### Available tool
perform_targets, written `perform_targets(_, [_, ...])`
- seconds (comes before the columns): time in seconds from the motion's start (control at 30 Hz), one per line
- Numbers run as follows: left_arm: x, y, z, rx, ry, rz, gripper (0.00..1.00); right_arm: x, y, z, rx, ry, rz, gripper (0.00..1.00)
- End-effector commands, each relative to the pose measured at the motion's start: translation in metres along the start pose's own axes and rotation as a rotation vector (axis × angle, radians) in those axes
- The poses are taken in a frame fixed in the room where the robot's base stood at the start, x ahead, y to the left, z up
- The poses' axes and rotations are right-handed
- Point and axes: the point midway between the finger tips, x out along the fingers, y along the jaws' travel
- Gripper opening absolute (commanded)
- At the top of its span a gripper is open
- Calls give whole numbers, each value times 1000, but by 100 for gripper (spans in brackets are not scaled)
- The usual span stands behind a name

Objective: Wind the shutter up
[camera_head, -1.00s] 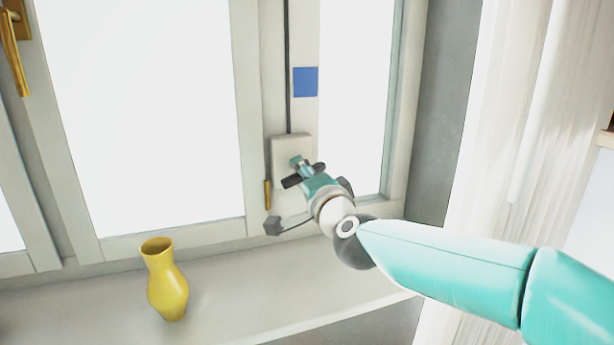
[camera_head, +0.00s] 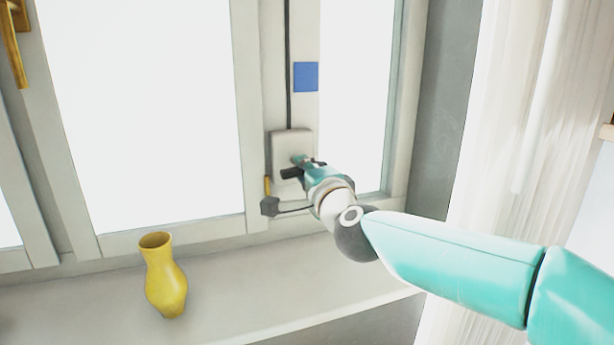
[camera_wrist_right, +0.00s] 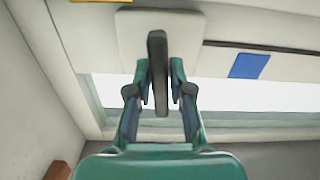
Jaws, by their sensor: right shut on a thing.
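A pale winder box (camera_head: 291,143) is fixed to the window frame, and a dark cord (camera_head: 288,65) runs up from it. In the right wrist view the box (camera_wrist_right: 190,24) carries a dark crank (camera_wrist_right: 157,60) that lies between my right fingers. My right gripper (camera_head: 301,168) is at the front of the box and shut on this crank; it also shows in the right wrist view (camera_wrist_right: 160,80). The head view shows little of the crank behind the fingers. No shutter slats are visible; the window panes are bright white. My left gripper is not in view.
A yellow vase (camera_head: 165,275) stands on the sill (camera_head: 240,300), left of my right arm. A blue square (camera_head: 306,77) is on the frame above the box. Brass handles (camera_head: 15,45) are on the window frames. A pale curtain (camera_head: 500,120) hangs at the right.

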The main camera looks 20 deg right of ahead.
Motion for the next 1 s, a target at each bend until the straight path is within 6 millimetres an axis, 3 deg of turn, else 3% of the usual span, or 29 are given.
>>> perform_targets(0.03, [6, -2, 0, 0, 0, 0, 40, 0, 6, 2, 44, -3, 7, 0])
perform_targets(0.6, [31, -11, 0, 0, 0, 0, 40, 0, 7, 3, 568, -5, 12, 0])
perform_targets(1.0, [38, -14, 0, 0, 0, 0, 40, 1, 6, 3, 781, -3, 14, 0])
